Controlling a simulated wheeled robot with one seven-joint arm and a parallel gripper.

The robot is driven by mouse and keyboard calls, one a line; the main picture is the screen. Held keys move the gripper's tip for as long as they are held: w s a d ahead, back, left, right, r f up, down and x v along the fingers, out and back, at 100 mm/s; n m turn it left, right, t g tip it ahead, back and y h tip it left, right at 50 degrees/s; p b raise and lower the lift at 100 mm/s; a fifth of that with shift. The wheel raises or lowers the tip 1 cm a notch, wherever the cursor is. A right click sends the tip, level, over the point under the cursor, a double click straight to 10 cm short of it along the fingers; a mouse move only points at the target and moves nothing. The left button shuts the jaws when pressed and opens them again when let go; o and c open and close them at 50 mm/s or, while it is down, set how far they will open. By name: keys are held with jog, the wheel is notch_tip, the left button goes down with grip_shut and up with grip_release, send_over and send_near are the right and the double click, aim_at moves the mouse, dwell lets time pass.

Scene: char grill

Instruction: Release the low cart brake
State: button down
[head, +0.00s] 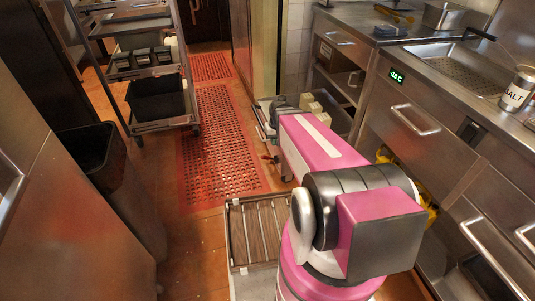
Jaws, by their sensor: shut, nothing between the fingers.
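The low cart (263,123) is in the head view, low on the floor beside the right-hand counter, partly behind my pink arm. Several pale cartons (312,104) stand on it. A small red part (270,158), which may be its brake lever, shows low at the cart's near left corner, next to my arm. Its exact shape and position are too small to tell. My arm reaches forward over the floor toward the cart.
A tall rack (162,126) with dark tubs stands at the back left, beside a red perforated mat (215,140). A dark bin (105,165) stands at left. A metal-framed slatted piece (260,232) lies in front. Steel drawers and counter (425,130) line the right.

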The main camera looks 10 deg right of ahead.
jog(key=n+t+y, duration=0.2)
send_over(269, 158)
jog(key=d, duration=0.2)
notch_tip(269, 158, down, 12)
jog(key=shift+s+a+f, duration=0.15)
jog(key=shift+s+a, duration=0.1)
jog(key=shift+s, duration=0.1)
jog(key=x, duration=1)
jog(key=shift+s+d+f, duration=0.1)
jog(key=shift+s+d, duration=0.05)
jog(key=shift+s, duration=0.05)
jog(key=shift+h, duration=0.3)
jog(key=shift+a+f, duration=0.15)
jog(key=shift+a, duration=0.15)
